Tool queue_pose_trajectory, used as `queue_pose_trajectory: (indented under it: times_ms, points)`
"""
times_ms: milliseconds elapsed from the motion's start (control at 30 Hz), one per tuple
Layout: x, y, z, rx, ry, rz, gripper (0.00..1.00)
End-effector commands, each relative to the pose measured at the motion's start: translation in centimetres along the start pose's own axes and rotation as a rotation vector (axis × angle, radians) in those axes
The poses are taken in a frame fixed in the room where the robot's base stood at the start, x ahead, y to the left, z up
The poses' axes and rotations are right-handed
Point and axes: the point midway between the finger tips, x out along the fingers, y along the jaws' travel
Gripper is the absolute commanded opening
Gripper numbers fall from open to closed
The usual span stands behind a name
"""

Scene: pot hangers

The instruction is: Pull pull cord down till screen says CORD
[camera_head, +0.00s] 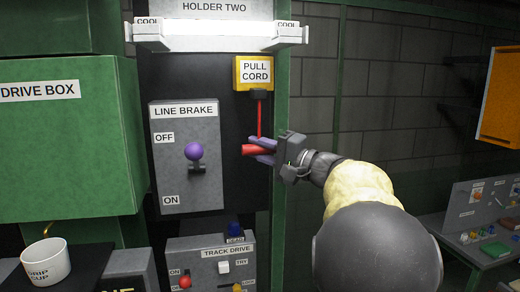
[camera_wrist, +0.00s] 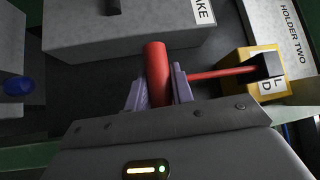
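The yellow pull cord box (camera_head: 254,72) is on the dark panel, and its red cord (camera_head: 260,115) runs straight down to a red handle (camera_head: 256,150). My gripper (camera_head: 264,147) comes from the right, its purple fingers on both sides of the handle. In the wrist view the red handle (camera_wrist: 157,72) sits between the two fingers (camera_wrist: 159,92), with little or no gap. The red cord (camera_wrist: 222,73) runs from it to the yellow box (camera_wrist: 255,72). No screen reading CORD can be made out.
Below are the track drive box (camera_head: 212,265) and a blue dome (camera_head: 235,229) above a DEAD label. A green post (camera_head: 281,100) stands at right.

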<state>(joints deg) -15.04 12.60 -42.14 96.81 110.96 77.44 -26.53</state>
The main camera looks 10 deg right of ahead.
Motion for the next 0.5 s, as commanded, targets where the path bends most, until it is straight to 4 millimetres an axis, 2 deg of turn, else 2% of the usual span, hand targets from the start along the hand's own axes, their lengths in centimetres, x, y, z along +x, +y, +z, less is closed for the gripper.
queue_pose_trajectory:
  times_ms: [267,500]
  points:
    - [-0.1,0.5,0.1,0.000,0.000,0.000,0.00]
    - [-0.4,2.4,0.3,-0.001,0.001,0.000,0.00]
